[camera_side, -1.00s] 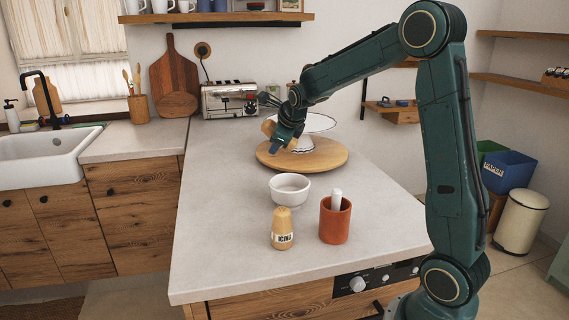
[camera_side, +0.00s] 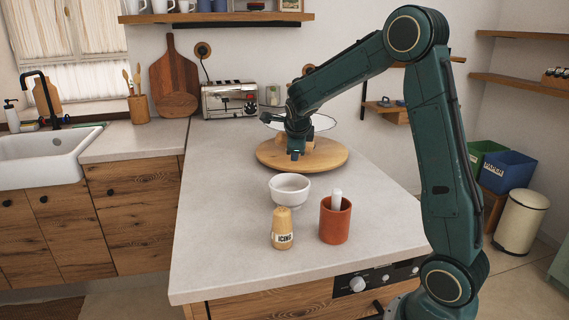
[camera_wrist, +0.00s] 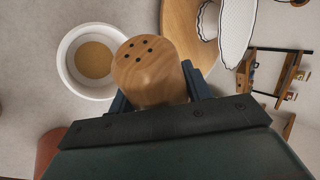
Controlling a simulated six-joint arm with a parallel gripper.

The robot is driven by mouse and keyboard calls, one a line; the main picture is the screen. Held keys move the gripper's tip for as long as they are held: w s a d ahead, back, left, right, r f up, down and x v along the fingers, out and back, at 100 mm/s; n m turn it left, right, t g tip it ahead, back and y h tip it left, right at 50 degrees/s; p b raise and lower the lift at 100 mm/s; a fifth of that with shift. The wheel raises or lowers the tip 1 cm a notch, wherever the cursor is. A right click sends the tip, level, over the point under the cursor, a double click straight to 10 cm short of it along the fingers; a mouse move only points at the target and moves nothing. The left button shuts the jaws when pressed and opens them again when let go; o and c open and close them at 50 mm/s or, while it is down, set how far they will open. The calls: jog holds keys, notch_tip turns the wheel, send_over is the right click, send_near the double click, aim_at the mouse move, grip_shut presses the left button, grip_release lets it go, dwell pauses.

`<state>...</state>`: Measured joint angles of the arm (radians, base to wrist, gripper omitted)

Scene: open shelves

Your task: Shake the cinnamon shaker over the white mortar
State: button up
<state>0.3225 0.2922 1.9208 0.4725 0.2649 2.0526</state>
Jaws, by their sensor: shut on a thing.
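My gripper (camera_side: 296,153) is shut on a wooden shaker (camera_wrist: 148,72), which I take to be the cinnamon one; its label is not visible. The shaker's rounded top with several dark holes faces the wrist camera. In the side view the gripper mostly hides it. The white mortar (camera_side: 290,189) stands on the counter in front of the gripper, nearer the side camera. In the wrist view the mortar (camera_wrist: 69,82) is left of the shaker, with a round patch of brown powder (camera_wrist: 94,60) inside.
A shaker labelled ICING (camera_side: 282,229) and a terracotta cup (camera_side: 335,222) with a white rod stand in front of the mortar. A round wooden board (camera_side: 333,158) with a white cake stand (camera_side: 322,122) lies behind. The counter's left side is clear.

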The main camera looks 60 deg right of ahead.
jog(key=s+d+n+g+h, duration=0.1)
jog(key=s+d+f+n+g+h, duration=0.1)
jog(key=h, duration=0.1)
jog(key=d+n+g+h, duration=0.1)
jog(key=h, duration=0.1)
jog(key=shift+s+f+g, duration=0.3)
jog(key=shift+s+f, duration=0.05)
jog(key=shift+s, duration=0.05)
jog(key=shift+a+r+n+g+h, duration=0.1)
jog(key=shift+r+n+g+h, duration=0.15)
jog(key=shift+n+h, duration=0.25)
jog(key=shift+r+n+g+h, duration=0.15)
jog(key=shift+n+g+h, duration=0.1)
jog(key=shift+n+h, duration=0.25)
dwell(0.3)
jog(key=shift+f, duration=2.25)
